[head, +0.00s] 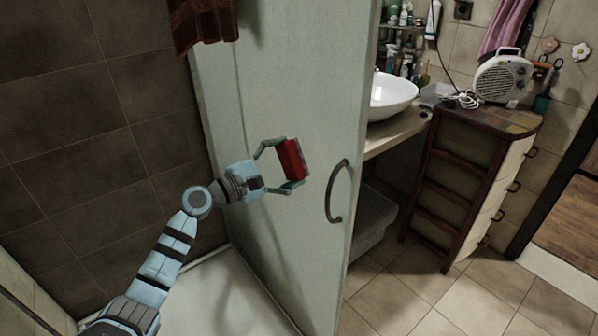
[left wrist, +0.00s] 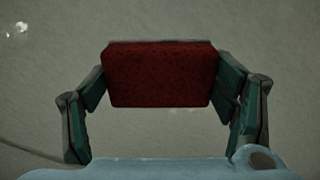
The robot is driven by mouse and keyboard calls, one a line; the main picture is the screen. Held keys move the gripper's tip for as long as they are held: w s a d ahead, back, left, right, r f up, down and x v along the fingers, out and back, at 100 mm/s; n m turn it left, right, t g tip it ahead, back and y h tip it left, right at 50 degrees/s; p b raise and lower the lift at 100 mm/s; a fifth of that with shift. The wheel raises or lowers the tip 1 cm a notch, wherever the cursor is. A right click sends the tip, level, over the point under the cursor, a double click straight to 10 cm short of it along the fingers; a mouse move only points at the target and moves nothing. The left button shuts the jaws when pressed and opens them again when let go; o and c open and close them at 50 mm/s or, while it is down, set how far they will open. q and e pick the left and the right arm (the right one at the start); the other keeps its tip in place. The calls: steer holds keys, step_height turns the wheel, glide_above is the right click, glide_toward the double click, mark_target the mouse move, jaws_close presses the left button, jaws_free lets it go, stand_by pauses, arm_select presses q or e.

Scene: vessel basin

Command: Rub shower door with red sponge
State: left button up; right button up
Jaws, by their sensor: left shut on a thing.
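The shower door (head: 265,90) is a pale grey-green panel standing upright in the middle of the head view, with a curved handle (head: 333,192) near its right edge. My left gripper (head: 287,163) is shut on the red sponge (head: 291,158) and holds it in front of the door, left of the handle. In the left wrist view the red sponge (left wrist: 160,76) sits between both fingers, with the pale door surface (left wrist: 270,40) behind it. I cannot tell whether the sponge touches the door. My right gripper is not in view.
A dark red towel (head: 204,22) hangs over the door's top left. Dark tiled wall (head: 80,120) is on the left and a white shower tray (head: 215,290) below. Beyond the door are a basin (head: 390,95), a wooden cabinet (head: 470,160) and a heater (head: 502,78).

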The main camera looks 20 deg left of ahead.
mark_target(281, 150)
arm_select(q)
steer(key=a, duration=0.1)
steer(key=w+a+r, duration=0.2)
steer(key=a, duration=0.1)
steer(key=shift+w+r, duration=0.1)
steer(key=shift+r, duration=0.1)
steer(key=d+p, duration=0.1)
steer(key=s+d+p, duration=0.1)
steer(key=p, duration=0.1)
steer(key=shift+s+d+r, duration=0.1)
steer(key=shift+s+d, duration=0.05)
steer(key=shift+d, duration=0.05)
steer(key=shift+s+d+p, duration=0.45)
steer(key=shift+d+p, duration=0.2)
steer(key=shift+d, duration=0.05)
steer(key=shift+s+d+p, duration=0.5)
steer(key=shift+d+p, duration=0.4)
steer(key=shift+p, duration=0.15)
steer(key=shift+s+d+p, duration=0.3)
steer(key=shift+d+p, duration=0.1)
steer(key=shift+d, duration=0.1)
steer(key=shift+f, duration=0.25)
steer(key=shift+a, duration=0.1)
